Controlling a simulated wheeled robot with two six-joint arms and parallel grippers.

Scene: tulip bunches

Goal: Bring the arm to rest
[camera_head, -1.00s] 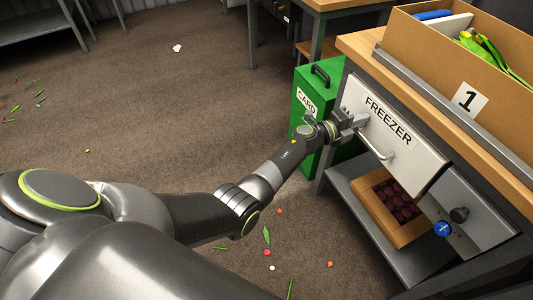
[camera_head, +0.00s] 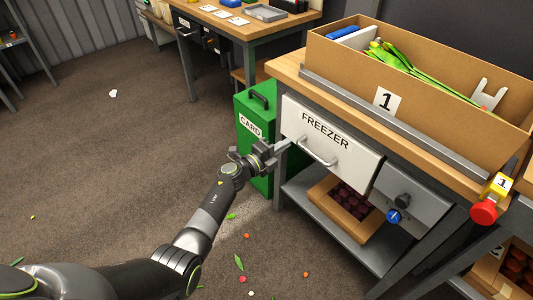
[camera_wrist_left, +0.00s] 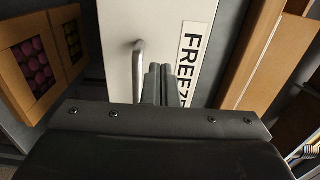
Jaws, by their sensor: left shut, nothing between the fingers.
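My left gripper (camera_head: 285,146) is shut and empty. Its fingertips point at the left part of the white FREEZER drawer front (camera_head: 352,157), left of the metal handle (camera_head: 318,155). In the left wrist view the two fingers (camera_wrist_left: 159,84) lie together in front of the white panel (camera_wrist_left: 118,75), between the handle (camera_wrist_left: 138,70) and the FREEZER label (camera_wrist_left: 192,62). They are beside the handle, not around it. I cannot tell whether the fingertips touch the panel. My right gripper is not in view.
A green CARD bin (camera_head: 258,128) stands close behind the gripper. A cardboard box (camera_head: 437,83) marked 1 holds tulips on the bench (camera_head: 290,70). Below are a crate (camera_head: 342,218) of dark round items and a blue knob (camera_head: 393,216). A red button (camera_head: 484,212) is at right.

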